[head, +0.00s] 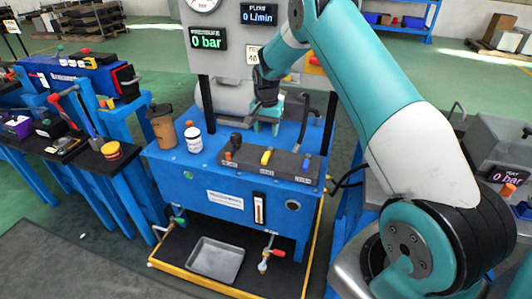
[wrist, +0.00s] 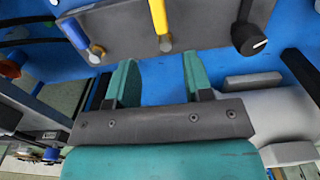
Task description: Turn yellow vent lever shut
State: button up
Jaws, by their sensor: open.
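The yellow vent lever (head: 266,157) is the middle control on a dark grey block on the blue stand. In the wrist view the yellow lever (wrist: 158,16) runs from its round pivot up to the top edge, where its far end is cut off. My gripper (head: 268,125) is behind the block in the head view, pointing down. In the wrist view my gripper (wrist: 159,62) is open and empty. Its two teal fingers stand apart, with the lever's pivot beyond the gap between them. They do not appear to touch the lever.
A black knob (wrist: 249,39) and a blue lever (wrist: 75,34) flank the yellow lever closely. A white jar (head: 193,140) and a brown cup (head: 162,127) stand left of the block. A gauge panel (head: 222,50) reading 0 bar rises behind.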

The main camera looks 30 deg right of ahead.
aim_at(266, 155)
notch_tip(266, 155, down, 10)
jog(key=shift+f+p, duration=0.15)
jog(key=shift+p, duration=0.2)
jog(key=shift+c, duration=0.2)
grip_shut()
